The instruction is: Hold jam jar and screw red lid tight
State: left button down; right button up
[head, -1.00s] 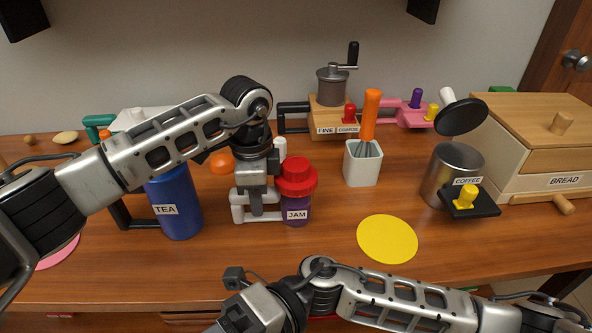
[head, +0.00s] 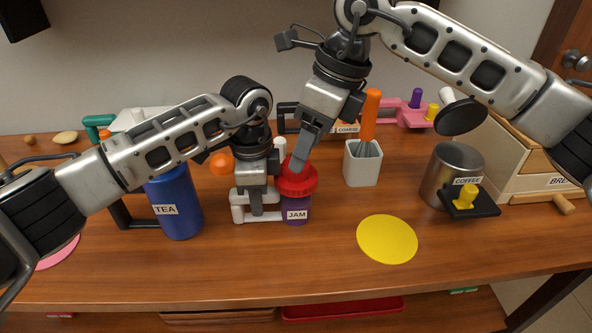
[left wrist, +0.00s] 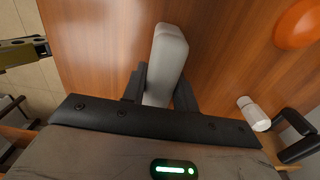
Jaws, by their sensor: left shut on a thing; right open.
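The purple jam jar (head: 295,212) with its JAM label stands upright on the table. A white handle (head: 238,206) sticks out from its left side. My left gripper (head: 257,205) is shut on this handle; the left wrist view shows the pale handle (left wrist: 168,55) between both fingers. The red lid (head: 297,182) sits on top of the jar; whether it is tight cannot be told. My right gripper (head: 302,160) is open, pointing down at the lid from above. One finger overlaps the lid in the picture; the other is hidden, and contact is unclear.
A blue TEA canister (head: 175,205) stands close on the left. A white utensil holder (head: 362,165) and a COFFEE canister (head: 452,170) stand to the right. A yellow disc (head: 387,239) lies in front. The table's front is mostly clear.

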aim_at(289, 184)
jog(key=shift+m+t, duration=0.5)
jog(key=shift+t, duration=0.2)
jog(key=shift+w+a+f, duration=0.15)
jog(key=shift+w+f, duration=0.45)
jog(key=shift+f, duration=0.45)
jog(key=shift+w+a+f, duration=0.2)
jog(key=shift+w+f, duration=0.35)
jog(key=shift+f, duration=0.45)
jog(key=shift+w+a+f, duration=0.15)
jog(key=shift+w+f, duration=0.45)
jog(key=shift+f, duration=0.45)
jog(key=c, duration=1.1)
jog(key=o, duration=1.1)
jog(key=n, duration=0.2)
jog(key=n+g, duration=0.1)
jog(key=n, duration=0.1)
jog(key=shift+w+d+n, duration=0.1)
jog(key=shift+w+n, duration=0.1)
jog(key=shift+n, duration=0.1)
jog(key=c, duration=1.1)
